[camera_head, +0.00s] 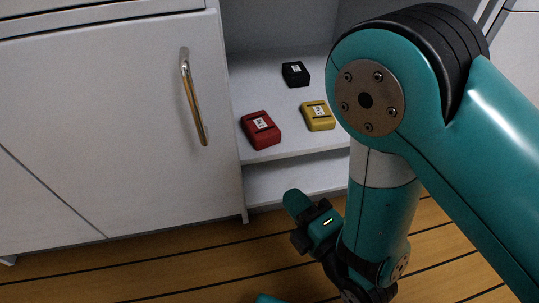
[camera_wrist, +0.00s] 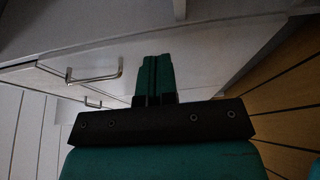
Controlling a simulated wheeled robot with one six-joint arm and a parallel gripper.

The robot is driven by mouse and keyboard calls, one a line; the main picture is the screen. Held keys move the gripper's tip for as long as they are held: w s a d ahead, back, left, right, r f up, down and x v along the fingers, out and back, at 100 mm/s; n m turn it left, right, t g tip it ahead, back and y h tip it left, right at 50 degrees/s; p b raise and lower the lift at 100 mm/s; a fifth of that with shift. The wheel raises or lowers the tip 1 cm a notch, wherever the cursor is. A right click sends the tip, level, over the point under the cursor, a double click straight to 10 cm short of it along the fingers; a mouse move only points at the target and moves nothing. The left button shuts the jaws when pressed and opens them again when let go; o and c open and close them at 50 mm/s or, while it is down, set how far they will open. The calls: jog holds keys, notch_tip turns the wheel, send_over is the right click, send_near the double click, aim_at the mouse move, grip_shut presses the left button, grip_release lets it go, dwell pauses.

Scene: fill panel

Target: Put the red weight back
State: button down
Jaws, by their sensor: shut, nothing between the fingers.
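The red weight (camera_head: 261,130) is a small block with a white label. It lies near the front edge of the cabinet shelf (camera_head: 292,153) in the head view, left of a yellow weight (camera_head: 318,116). A black weight (camera_head: 295,74) lies farther back on the same shelf. My gripper (camera_head: 297,199) is in front of the cabinet and below the shelf, apart from the weights. In the wrist view its fingers (camera_wrist: 154,78) are together with nothing between them. No weight shows in the wrist view.
A white cabinet door (camera_head: 100,120) with a metal handle (camera_head: 193,97) stands left of the open shelf. My arm covers the shelf's right part. The wooden floor (camera_head: 200,270) in front looks clear. The wrist view shows drawer or door handles (camera_wrist: 95,77).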

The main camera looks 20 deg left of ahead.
aim_at(262, 143)
jog(key=x, duration=0.4)
jog(key=w+p+x, duration=0.1)
jog(key=x, duration=0.3)
jog(key=d+x, duration=0.1)
jog(key=x, duration=0.3)
jog(key=shift+w+d+f+p, duration=0.1)
jog(key=shift+w+p, duration=0.15)
jog(key=shift+p, duration=0.1)
jog(key=shift+w+r, duration=0.2)
jog(key=shift+w, duration=0.45)
